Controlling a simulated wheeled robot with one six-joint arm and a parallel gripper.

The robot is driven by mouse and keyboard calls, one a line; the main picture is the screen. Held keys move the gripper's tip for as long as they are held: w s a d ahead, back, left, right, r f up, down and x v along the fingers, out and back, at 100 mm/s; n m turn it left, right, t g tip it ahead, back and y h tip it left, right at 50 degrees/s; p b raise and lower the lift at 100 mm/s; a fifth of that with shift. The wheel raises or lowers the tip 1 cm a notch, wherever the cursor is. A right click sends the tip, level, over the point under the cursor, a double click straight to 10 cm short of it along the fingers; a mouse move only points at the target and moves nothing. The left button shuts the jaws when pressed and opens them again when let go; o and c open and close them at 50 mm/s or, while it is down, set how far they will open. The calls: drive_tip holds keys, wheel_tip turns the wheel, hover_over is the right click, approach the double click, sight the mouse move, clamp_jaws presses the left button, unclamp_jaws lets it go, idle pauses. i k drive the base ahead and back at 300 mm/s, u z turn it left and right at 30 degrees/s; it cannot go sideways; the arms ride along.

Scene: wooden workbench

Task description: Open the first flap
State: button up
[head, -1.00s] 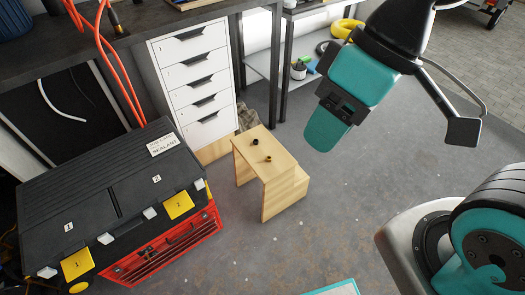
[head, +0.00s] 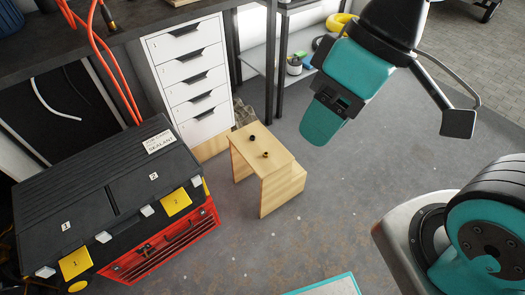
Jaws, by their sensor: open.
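A black-lidded toolbox (head: 95,170) with a red front stands at the left in the head view. Its top has two flaps side by side. The left flap (head: 75,205) has a white tag 1 and a yellow latch (head: 75,263) marked 1. The right flap (head: 150,160) has a tag 2 and a yellow latch (head: 176,202) marked 2. Both flaps lie shut. My gripper (head: 323,122), teal and black, hangs in the air at the upper right, well away from the toolbox. It is open, and nothing shows in it.
A small wooden stool (head: 270,172) with two small dark pieces stands on the floor right of the toolbox. A white drawer cabinet (head: 188,85) and a dark workbench (head: 120,45) are behind. Orange cables (head: 105,50) hang by the bench. The grey floor in front is mostly clear.

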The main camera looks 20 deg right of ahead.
sight(63, 231)
drive_tip(key=u, duration=3.65)
drive_tip(key=i, duration=1.35)
drive_tip(key=z, duration=3.3)
